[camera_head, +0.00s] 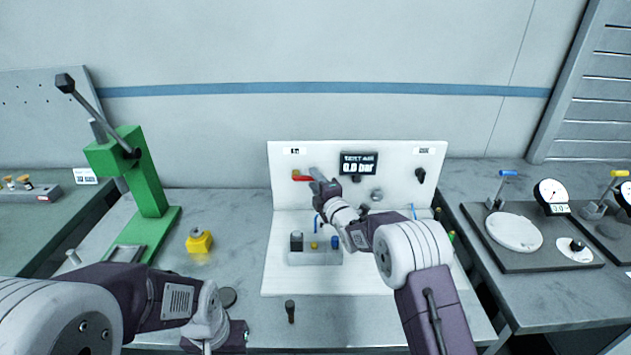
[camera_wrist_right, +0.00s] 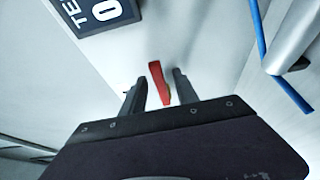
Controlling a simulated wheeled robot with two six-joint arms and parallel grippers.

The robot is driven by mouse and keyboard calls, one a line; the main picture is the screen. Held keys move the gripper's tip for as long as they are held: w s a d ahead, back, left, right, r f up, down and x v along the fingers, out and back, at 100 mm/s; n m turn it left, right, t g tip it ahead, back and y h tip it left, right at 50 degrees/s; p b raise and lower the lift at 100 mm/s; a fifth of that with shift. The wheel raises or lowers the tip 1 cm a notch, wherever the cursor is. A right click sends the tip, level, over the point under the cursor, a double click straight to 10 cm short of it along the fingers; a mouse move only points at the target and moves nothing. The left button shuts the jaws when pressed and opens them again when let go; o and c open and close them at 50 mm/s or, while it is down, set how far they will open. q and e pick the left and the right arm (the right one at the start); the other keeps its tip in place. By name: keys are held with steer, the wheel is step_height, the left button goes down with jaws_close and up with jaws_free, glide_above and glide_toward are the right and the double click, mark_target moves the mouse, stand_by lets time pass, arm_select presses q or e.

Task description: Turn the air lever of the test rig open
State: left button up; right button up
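The white test rig (camera_head: 432,170) stands on the middle bench, with an upright panel and a base plate. Its red air lever (camera_head: 302,178) points sideways on the panel's left part, beside a display reading 0.0 bar (camera_head: 358,163). My right gripper (camera_head: 316,174) is at the panel by the lever. In the right wrist view the red lever (camera_wrist_right: 158,82) lies between the two fingers (camera_wrist_right: 158,88), with gaps on both sides, so the gripper is open around it. My left gripper is at the bottom of the head view, its fingers cut off or hidden.
A green press (camera_head: 150,190) and a yellow block (camera_head: 199,241) stand left of the rig. A small fixture (camera_head: 315,257) sits on the rig's base. A dark peg (camera_head: 290,311) stands in front. Dial gauges (camera_head: 551,195) stand on the right bench.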

jaws_close()
stand_by(1.3)
